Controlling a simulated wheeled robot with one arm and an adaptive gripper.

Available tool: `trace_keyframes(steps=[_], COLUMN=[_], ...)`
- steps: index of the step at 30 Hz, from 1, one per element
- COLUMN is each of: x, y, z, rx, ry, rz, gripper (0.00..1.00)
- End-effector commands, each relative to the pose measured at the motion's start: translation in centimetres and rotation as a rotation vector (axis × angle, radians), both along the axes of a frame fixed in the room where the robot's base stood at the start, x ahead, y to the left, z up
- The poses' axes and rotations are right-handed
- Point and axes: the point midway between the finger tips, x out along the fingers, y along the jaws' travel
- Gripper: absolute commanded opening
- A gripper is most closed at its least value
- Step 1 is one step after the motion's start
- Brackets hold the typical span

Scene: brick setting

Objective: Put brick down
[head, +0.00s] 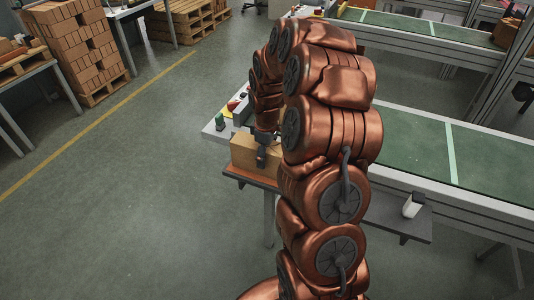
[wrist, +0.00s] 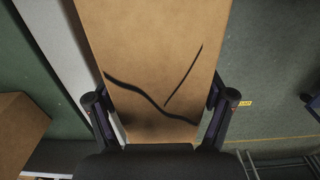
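A tan brick (wrist: 155,50) with dark crack-like lines on its face fills the middle of the wrist view. My gripper (wrist: 160,104) has a finger against each side of it and appears shut on it. In the head view, my gripper (head: 262,153) is at a tan brick (head: 243,151) by the left end of the conveyor, over a brown-topped side shelf (head: 248,178). I cannot tell whether the brick touches the shelf. My arm hides part of this area.
Another tan brick (wrist: 18,130) shows at the left of the wrist view. A green conveyor (head: 420,140) runs to the right, with a small white object (head: 412,205) on its side shelf. Stacked bricks on a pallet (head: 82,45) stand back left. The left floor is clear.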

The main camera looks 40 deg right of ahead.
Motion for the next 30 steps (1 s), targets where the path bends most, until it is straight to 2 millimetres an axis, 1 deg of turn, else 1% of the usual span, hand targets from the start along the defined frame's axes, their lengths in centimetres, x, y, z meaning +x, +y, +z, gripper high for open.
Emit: trace_keyframes(steps=[11,16,20,24,30], x=[0.0,0.1,0.1,0.2,0.2], y=[0.0,0.0,0.0,0.0,0.0], z=[0.0,1.0,2.9,5.8,9.4], rx=[0.001,-0.001,0.0,-0.003,-0.002], ry=[0.001,-0.003,-0.002,-0.007,-0.006], rz=[0.0,0.0,0.0,0.0,0.001], gripper=[0.91,0.91,0.91,0.91,0.91])
